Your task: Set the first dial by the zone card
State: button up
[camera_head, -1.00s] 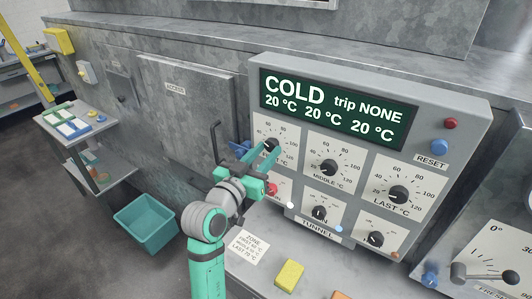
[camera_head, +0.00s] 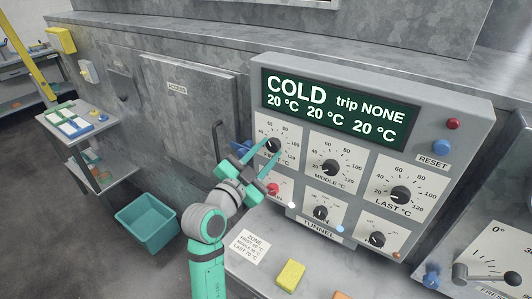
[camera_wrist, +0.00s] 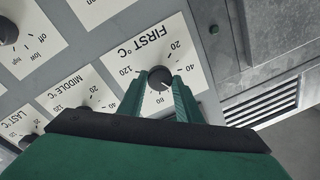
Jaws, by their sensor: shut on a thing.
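The first dial (camera_head: 273,146) is the black knob at the left of the panel's upper row. In the wrist view it (camera_wrist: 159,78) sits between my two fingertips. My gripper (camera_head: 258,153) is shut on this dial, with one green finger at each side. The dial's scale runs from 20 to 120; I cannot surely read its pointer. The zone card (camera_head: 249,247) lies flat on the bench below the panel; its last line reads LAST 70 °C and the smaller lines are blurred. The display (camera_head: 335,108) reads COLD, trip NONE and 20 °C three times.
The middle dial (camera_head: 330,167) and last dial (camera_head: 401,194) are to the right. A red knob or button (camera_head: 273,189) and smaller dials are below. A yellow block (camera_head: 290,276) lies on the bench. A bent handle (camera_head: 217,150) stands out left of my gripper.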

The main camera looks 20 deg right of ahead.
jog(key=shift+m, duration=0.3)
jog(key=shift+d, duration=0.1)
jog(key=o, duration=1)
jog(key=shift+s, duration=0.1)
jog(key=shift+o, duration=0.2)
jog(key=shift+s+a, duration=0.2)
jog(key=shift+a, duration=0.25)
jog(key=v, duration=1)
jog(key=shift+f, duration=0.15)
